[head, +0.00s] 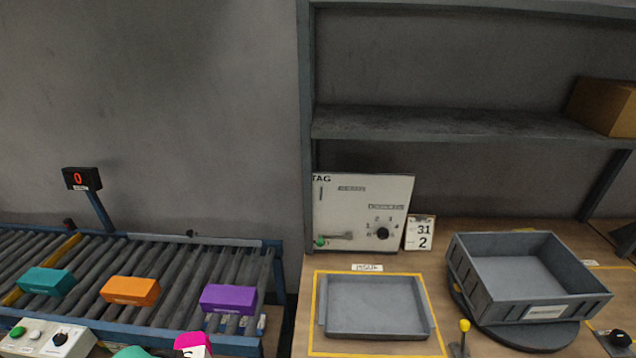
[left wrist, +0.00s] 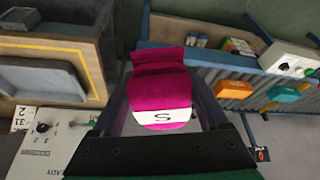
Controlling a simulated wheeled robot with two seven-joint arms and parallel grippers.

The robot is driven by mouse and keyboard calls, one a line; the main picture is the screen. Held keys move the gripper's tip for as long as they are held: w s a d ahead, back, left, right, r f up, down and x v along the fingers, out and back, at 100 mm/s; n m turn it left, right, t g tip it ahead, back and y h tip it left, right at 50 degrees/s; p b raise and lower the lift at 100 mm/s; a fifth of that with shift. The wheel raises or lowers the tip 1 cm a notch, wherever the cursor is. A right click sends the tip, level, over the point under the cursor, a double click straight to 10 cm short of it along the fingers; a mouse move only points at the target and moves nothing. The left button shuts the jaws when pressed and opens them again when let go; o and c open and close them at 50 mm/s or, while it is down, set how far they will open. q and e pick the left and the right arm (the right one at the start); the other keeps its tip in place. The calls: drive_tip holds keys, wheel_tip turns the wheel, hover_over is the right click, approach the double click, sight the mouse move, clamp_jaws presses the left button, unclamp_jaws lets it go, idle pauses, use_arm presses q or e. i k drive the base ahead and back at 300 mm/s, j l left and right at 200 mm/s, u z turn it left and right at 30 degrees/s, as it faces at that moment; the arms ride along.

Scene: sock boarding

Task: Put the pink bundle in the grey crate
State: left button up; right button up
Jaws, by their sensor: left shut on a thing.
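The pink bundle (left wrist: 162,75), with a white band marked S, sits between the fingers of my left gripper (left wrist: 158,95) in the left wrist view. My left gripper is shut on it. In the head view only the top of the bundle (head: 192,343) shows at the bottom edge, in front of the conveyor, with the gripper mostly out of frame. The grey crate (head: 487,302) stands on a dark round turntable at the right of the head view. It is open-topped and looks empty, and it is well to the right of the bundle. My right gripper is not in view.
A shallow grey tray (head: 375,334) lies inside yellow tape between bundle and crate, empty. A yellow-knobbed lever (head: 464,326) stands between tray and crate. A roller conveyor (head: 180,270) at left carries teal, orange and purple boxes. A tag panel (head: 350,215) and shelf stand behind.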

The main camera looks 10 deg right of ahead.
sight(513, 285)
drive_tip(key=k+l+z, duration=0.15)
drive_tip(key=l+z, duration=0.15)
drive_tip(key=l, duration=1.65)
drive_tip(key=l+z, duration=0.35)
drive_tip(key=l, duration=1.6)
drive_tip(key=i, duration=0.05)
